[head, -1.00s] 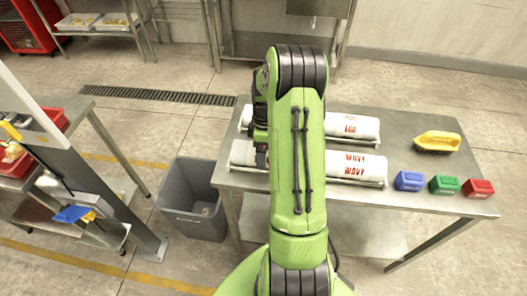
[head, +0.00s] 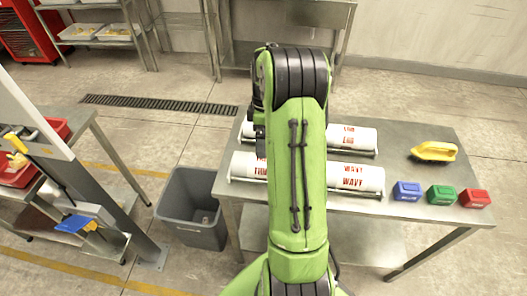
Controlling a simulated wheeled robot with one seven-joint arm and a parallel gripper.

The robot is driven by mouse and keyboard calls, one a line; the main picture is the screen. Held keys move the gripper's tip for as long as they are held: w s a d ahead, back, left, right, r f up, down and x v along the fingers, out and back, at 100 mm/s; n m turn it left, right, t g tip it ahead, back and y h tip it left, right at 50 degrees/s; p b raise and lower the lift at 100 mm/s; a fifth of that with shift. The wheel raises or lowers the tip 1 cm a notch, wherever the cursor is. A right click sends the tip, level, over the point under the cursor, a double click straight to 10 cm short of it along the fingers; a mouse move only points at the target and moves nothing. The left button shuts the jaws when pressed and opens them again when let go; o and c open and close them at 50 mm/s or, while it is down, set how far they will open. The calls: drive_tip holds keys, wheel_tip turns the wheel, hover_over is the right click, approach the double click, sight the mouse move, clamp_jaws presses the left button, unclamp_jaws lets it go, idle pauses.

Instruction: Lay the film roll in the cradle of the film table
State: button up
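Two white film rolls with red print lie side by side across the steel film table (head: 410,150). The rear roll (head: 362,140) shows on both sides of my arm. The front roll (head: 372,178) does too, with a low cradle rail (head: 350,190) along its near side. My green arm covers the middle of both rolls. Only a dark bit of my gripper (head: 260,131) shows at the arm's left edge, near the rear roll's left part. Its fingers are hidden, so I cannot tell whether it is open or touches a roll.
A yellow brush (head: 434,151) lies at the table's right. Blue (head: 407,191), green (head: 442,196) and red (head: 475,198) small boxes stand along the front right. A grey bin (head: 194,215) stands on the floor left of the table. Another bench (head: 85,110) is further left.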

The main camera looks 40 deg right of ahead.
drive_tip(key=s+a+r+m+t+h, duration=0.2)
drive_tip(key=s+a+r+m, duration=0.1)
drive_tip(key=a+r, duration=0.95)
drive_tip(key=s+a+r+m+t, duration=0.2)
drive_tip(key=s+a+m+t, duration=0.2)
drive_tip(key=s+a, duration=0.7)
drive_tip(key=shift+s+a+r+m+t+y, duration=0.15)
drive_tip(key=shift+s+a+m+t+y, duration=0.2)
drive_tip(key=shift+s, duration=0.9)
